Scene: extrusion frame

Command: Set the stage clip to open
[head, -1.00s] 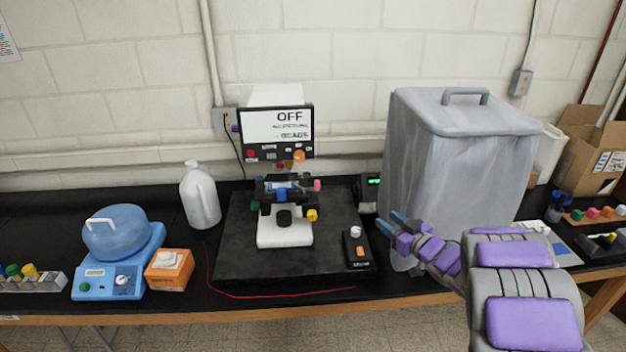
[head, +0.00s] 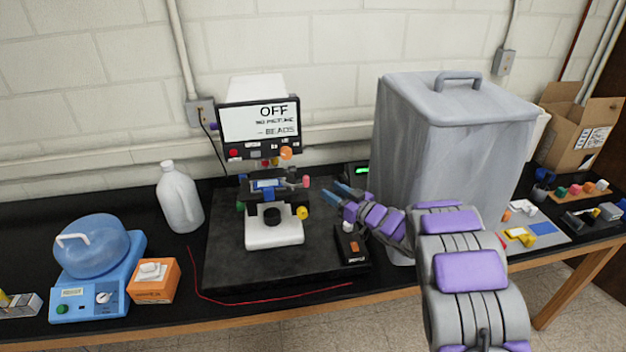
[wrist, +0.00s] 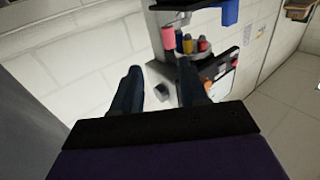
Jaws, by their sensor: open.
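The microscope (head: 273,232) stands on a dark base plate (head: 225,255), with a dark stage (head: 285,193) below its screen (head: 260,122), which reads OFF. Colored knobs sit around the stage, including a pink one (head: 306,181) and a yellow one (head: 302,213) on its right side. I cannot make out which part is the stage clip or how it is set. My gripper (head: 338,193) is open and empty, to the right of the stage and apart from it. In the wrist view its two dark fingers (wrist: 158,88) are spread, with the pink knob (wrist: 168,37) beyond them.
A black control box (head: 351,246) lies on the plate's right front. A white jug (head: 180,198), an orange box (head: 155,281) and a blue device (head: 90,290) stand at left.

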